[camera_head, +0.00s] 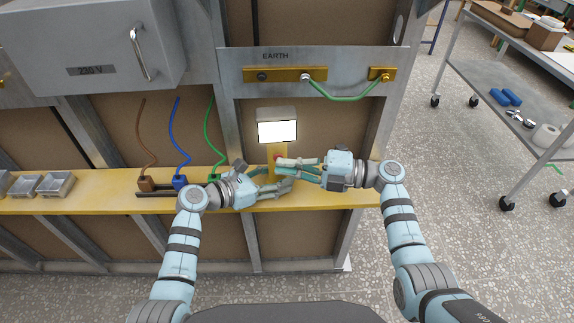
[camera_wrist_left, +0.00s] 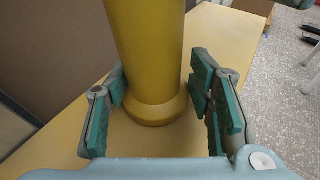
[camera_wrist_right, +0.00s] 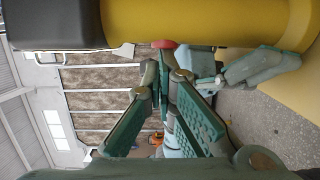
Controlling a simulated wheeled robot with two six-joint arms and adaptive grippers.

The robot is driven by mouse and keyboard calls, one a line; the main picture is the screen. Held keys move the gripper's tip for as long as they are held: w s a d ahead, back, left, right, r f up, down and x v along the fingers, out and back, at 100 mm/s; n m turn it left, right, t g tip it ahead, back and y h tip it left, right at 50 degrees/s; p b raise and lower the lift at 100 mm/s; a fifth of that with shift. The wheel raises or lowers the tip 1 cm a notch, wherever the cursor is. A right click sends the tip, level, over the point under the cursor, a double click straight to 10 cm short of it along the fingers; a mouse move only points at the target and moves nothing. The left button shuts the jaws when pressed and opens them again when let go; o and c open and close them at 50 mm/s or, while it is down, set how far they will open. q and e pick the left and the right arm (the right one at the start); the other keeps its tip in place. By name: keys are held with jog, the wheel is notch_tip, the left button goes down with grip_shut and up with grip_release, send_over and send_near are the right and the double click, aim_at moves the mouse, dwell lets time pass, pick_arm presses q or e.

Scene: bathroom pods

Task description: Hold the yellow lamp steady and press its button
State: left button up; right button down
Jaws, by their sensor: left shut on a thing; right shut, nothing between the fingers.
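The yellow lamp (camera_head: 271,150) stands upright on the yellow shelf, and its face (camera_head: 277,131) is bright white. Its round yellow post and base (camera_wrist_left: 148,60) fill the middle of the left wrist view. My left gripper (camera_wrist_left: 160,85) is shut on the post low down, one finger on each side. A red button (camera_wrist_right: 164,44) sticks out from the post's side and also shows in the head view (camera_head: 278,157). My right gripper (camera_wrist_right: 164,72) is shut and empty, its fingertips right by the button. I cannot tell whether they touch it.
Brown, blue and green cables with plugs (camera_head: 179,182) stand left of the lamp. Metal trays (camera_head: 55,184) lie further left. The EARTH panel with a green cable (camera_head: 345,97) is above. A grey wheeled cart (camera_head: 480,85) stands to the right over open floor.

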pick_arm(q)
jog(key=shift+f, duration=0.1)
jog(key=shift+c, duration=0.2)
pick_arm(e)
jog(key=s+d, duration=0.6)
jog(key=d, duration=0.4)
pick_arm(q)
jog(key=o, duration=0.9)
jog(key=shift+o, duration=0.2)
